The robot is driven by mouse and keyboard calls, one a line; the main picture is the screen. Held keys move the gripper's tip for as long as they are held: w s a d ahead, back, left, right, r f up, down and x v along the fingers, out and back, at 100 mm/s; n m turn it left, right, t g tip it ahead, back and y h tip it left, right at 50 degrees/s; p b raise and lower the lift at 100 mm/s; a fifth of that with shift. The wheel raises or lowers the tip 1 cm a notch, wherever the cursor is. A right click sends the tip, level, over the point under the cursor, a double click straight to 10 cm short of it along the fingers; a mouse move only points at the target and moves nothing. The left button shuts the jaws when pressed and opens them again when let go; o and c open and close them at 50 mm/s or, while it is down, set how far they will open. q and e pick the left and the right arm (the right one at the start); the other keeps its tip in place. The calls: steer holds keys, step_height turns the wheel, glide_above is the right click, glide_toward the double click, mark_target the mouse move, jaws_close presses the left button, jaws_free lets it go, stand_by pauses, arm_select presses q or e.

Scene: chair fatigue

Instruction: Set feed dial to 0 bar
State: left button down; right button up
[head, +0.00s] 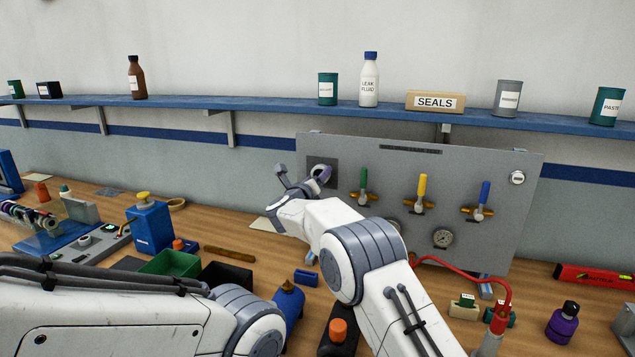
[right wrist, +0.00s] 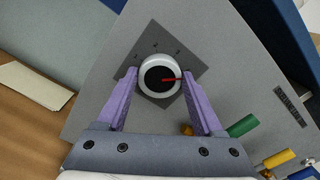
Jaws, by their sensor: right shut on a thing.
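The feed dial (right wrist: 158,76) is a round knob with a white rim, a dark face and a red pointer. It sits on a dark square plate with small numerals, which I cannot read clearly. The pointer aims right in the right wrist view. In the head view the dial's plate (head: 316,162) is at the panel's upper left, and the knob is largely hidden by my gripper. My right gripper (head: 306,178) has its two purple fingers on either side of the knob, shut on it. My left arm shows at lower left; its gripper is out of view.
The grey panel (head: 520,215) also carries green (head: 363,181), yellow (head: 422,187) and blue (head: 484,193) valve handles right of the dial, and a gauge (head: 443,238). A red hose (head: 470,270) runs below. A blue shelf (head: 270,104) holds bottles and cans above.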

steer(key=n, duration=0.4)
steer(key=shift+a+n, duration=0.1)
steer(key=shift+n, duration=0.2)
steer(key=n+p, duration=0.1)
steer(key=n, duration=0.3)
steer(key=shift+n+p, duration=0.3)
steer(key=shift+p, duration=0.05)
steer(key=n+p, duration=0.2)
steer(key=n, duration=0.3)
steer(key=shift+s+d+f+n+p, duration=0.15)
steer(key=shift+n+p, duration=1.2)
steer(key=shift+n, duration=2.3)
steer(key=shift+w+f+n+p, duration=0.15)
steer(key=shift+n+p, duration=1.15)
steer(key=shift+n, duration=2.3)
steer(key=shift+s+d+f+n+p, duration=0.15)
steer(key=shift+n+p, duration=1.2)
steer(key=shift+n, duration=2.3)
steer(key=shift+a, duration=0.1)
steer(key=o, duration=1.4)
